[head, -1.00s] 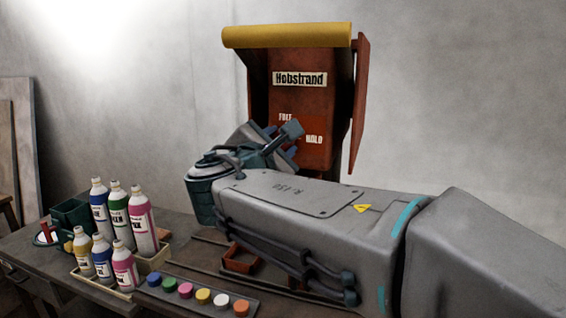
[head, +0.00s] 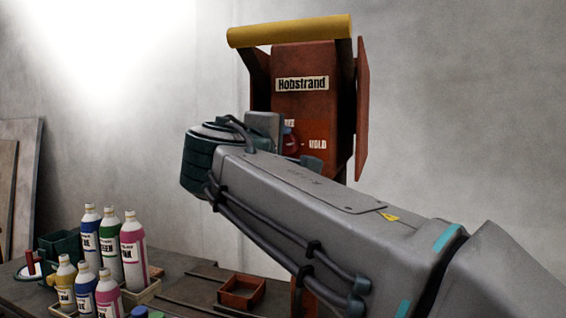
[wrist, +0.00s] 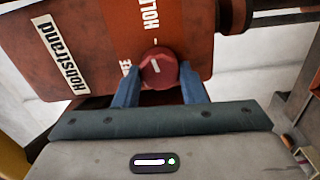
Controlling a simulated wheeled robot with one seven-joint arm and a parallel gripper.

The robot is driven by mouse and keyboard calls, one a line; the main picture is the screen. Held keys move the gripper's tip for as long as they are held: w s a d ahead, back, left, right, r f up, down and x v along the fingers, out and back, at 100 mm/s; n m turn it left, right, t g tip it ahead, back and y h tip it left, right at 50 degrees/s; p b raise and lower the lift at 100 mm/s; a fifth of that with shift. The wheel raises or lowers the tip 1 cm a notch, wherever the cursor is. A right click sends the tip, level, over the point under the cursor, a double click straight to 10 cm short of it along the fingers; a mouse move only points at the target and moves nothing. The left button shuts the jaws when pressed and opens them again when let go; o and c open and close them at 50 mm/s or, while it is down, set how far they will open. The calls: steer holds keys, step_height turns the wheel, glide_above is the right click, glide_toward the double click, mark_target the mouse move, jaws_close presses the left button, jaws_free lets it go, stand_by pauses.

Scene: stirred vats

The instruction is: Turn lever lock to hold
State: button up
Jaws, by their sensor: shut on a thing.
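The lever lock is a round red knob (wrist: 160,68) with a short white mark, on the red-brown Hobstrand housing (wrist: 100,38). In the wrist view my gripper (wrist: 159,80) has one blue finger on each side of the knob and is shut on it. In the head view the knob (head: 290,142) shows only partly, behind my gripper, left of the HOLD label (head: 317,145).
A yellow roll-shaped top (head: 290,31) caps the housing, and a red side panel (head: 361,110) stands at its right. Several paint bottles (head: 109,238) and a small open red-brown box (head: 241,292) are on the bench at lower left.

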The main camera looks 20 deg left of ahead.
steer(key=shift+m+b, duration=0.7)
steer(key=shift+m, duration=0.3)
steer(key=o, duration=1)
steer(key=s+a, duration=0.1)
steer(key=s, duration=1.3)
steer(key=shift+p, duration=0.35)
steer(key=shift+w, duration=0.1)
